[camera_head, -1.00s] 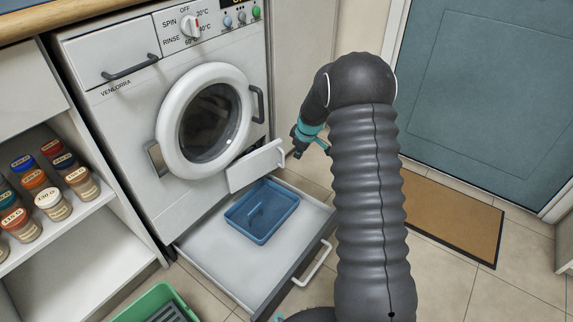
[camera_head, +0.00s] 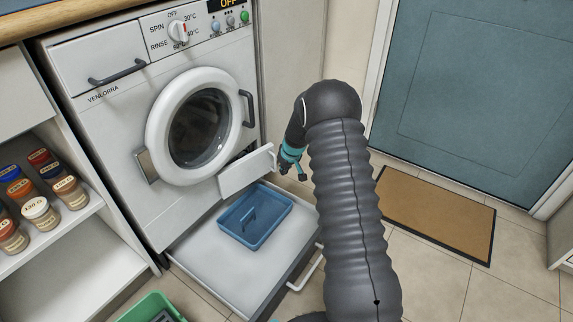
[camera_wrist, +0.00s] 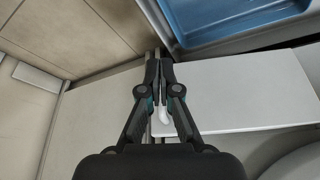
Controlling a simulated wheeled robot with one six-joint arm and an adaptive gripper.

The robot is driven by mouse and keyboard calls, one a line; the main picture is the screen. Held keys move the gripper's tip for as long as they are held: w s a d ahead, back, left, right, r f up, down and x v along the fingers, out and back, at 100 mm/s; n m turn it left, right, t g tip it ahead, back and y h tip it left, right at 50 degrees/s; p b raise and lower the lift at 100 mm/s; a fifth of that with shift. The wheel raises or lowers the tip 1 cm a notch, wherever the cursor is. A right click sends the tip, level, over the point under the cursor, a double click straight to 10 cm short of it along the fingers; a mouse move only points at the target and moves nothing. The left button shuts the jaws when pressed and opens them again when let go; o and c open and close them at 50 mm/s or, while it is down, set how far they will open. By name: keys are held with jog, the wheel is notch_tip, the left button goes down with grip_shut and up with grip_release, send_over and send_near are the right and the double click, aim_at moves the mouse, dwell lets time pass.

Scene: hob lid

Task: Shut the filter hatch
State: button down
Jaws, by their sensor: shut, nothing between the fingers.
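The filter hatch (camera_head: 243,174) is a white flap low on the front of the washing machine. It stands open, sticking out above the pulled-out drawer. A small pale handle shows at its outer end. My gripper (camera_head: 291,172) is just right of that outer end in the head view. In the wrist view the hatch is a white panel (camera_wrist: 250,88) to the right of my gripper (camera_wrist: 160,62). The fingers are together and empty, beside the hatch's outer end. They partly hide the pale handle (camera_wrist: 164,117). I cannot tell whether they touch the hatch.
The pulled-out drawer (camera_head: 205,260) lies below the hatch with a blue tray (camera_head: 232,236) on it; the tray also shows in the wrist view (camera_wrist: 225,22). The machine's round door (camera_head: 160,125) is shut. A doormat (camera_head: 440,215) and open tiled floor lie to the right.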

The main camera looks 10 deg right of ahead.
jog(key=w, duration=0.1)
jog(key=w+a, duration=0.1)
jog(key=w, duration=0.1)
jog(key=w+f, duration=0.1)
jog(key=shift+w+a+f, duration=0.1)
jog(key=shift+w+a, duration=0.05)
